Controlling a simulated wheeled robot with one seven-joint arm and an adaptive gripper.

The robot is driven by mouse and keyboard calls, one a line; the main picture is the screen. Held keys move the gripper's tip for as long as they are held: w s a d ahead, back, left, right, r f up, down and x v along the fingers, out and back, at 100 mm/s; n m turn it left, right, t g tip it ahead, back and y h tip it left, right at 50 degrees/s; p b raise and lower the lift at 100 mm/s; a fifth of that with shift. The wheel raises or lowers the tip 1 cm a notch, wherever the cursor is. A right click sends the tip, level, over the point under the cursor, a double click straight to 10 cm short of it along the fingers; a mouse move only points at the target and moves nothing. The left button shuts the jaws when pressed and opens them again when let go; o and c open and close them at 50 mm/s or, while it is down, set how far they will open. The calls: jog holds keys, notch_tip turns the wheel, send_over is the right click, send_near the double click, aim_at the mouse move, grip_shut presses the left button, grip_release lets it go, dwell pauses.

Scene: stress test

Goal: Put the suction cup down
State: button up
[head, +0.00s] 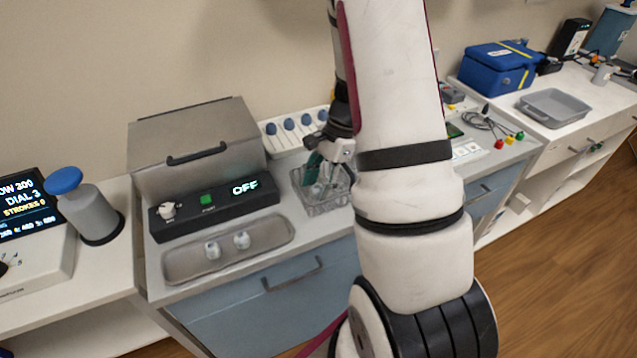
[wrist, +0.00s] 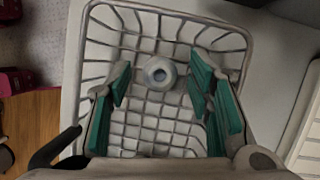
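A small round pale cup with a grey centre (wrist: 159,73), which looks like the suction cup, sits in the wire basket (wrist: 240,32) in the wrist view. My gripper (wrist: 160,82) is open around it, with teal pads on both sides and a visible gap on each side; neither pad touches it. In the head view my gripper (head: 322,172) reaches down into the wire basket (head: 325,207) right of the black control panel. There the basket wires and fingers mostly hide the cup.
Two similar pale pieces (head: 242,240) lie in a shallow grey tray (head: 180,267). The black panel (head: 220,210) reads OFF, with a lidded grey box (head: 190,135) behind it. A rack with several blue knobs (head: 290,124) stands behind the basket. Coloured leads (head: 497,133) lie to the right.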

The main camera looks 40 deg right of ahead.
jog(key=shift+r, duration=0.1)
jog(key=v, duration=1.2)
jog(key=s+a+r+n+h, duration=0.2)
jog(key=s+a+r+n, duration=0.2)
jog(key=a+r+n, duration=0.6)
jog(key=s+a+r+n+t+h, duration=0.2)
jog(key=s+a+r+n+t, duration=0.2)
jog(key=s+a+n, duration=0.5)
jog(key=s+a, duration=0.2)
jog(key=a, duration=0.1)
jog(key=shift+a+r+h, duration=0.25)
jog(key=shift+a+h, duration=0.1)
jog(key=shift+h, duration=0.05)
jog(key=shift+s, duration=0.15)
